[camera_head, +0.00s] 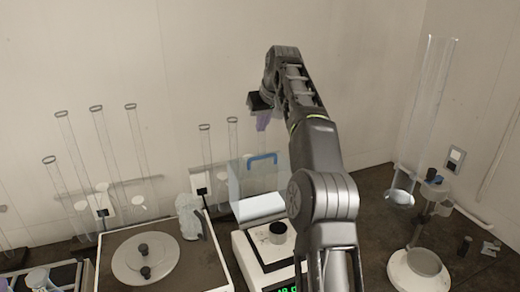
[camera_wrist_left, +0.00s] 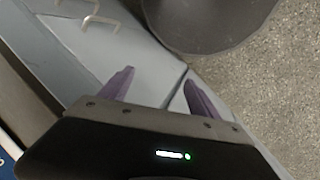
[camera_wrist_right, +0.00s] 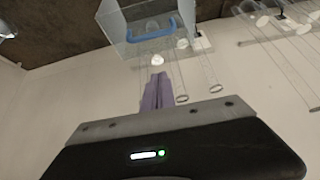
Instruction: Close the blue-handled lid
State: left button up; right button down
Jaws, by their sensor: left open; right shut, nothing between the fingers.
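The clear lid (camera_head: 243,186) with its blue handle (camera_head: 262,158) stands raised behind the balance (camera_head: 270,245) in the head view. The handle is along its upper edge. In the right wrist view the lid (camera_wrist_right: 125,24) and the blue handle (camera_wrist_right: 152,34) show beyond the fingertips. My right gripper (camera_head: 262,120) is shut and empty, above the handle and apart from it; it also shows in the right wrist view (camera_wrist_right: 157,90). My left gripper (camera_wrist_left: 158,90) is open and empty, over grey cabinet fronts, away from the lid. My right arm hides part of the balance.
Several tall glass cylinders (camera_head: 105,145) stand along the back wall. A sieve shaker (camera_head: 145,258) is left of the balance. A white stand (camera_head: 420,268) and a tall tube (camera_head: 427,110) are at the right. The air around the right gripper looks clear.

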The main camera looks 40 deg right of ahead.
send_over(261, 166)
jog(key=w+d, duration=0.1)
jog(key=w, duration=0.3)
notch_tip(261, 166, down, 8)
jog(key=shift+d+f+p, duration=0.1)
jog(key=shift+f+p, duration=0.15)
jog(key=shift+p, duration=0.05)
jog(key=s+b, duration=0.1)
jog(key=s+a+b, duration=0.1)
jog(key=shift+s+f, duration=0.1)
jog(key=shift+s, duration=0.3)
jog(key=shift+s+a+f, duration=0.15)
jog(key=shift+s, duration=0.4)
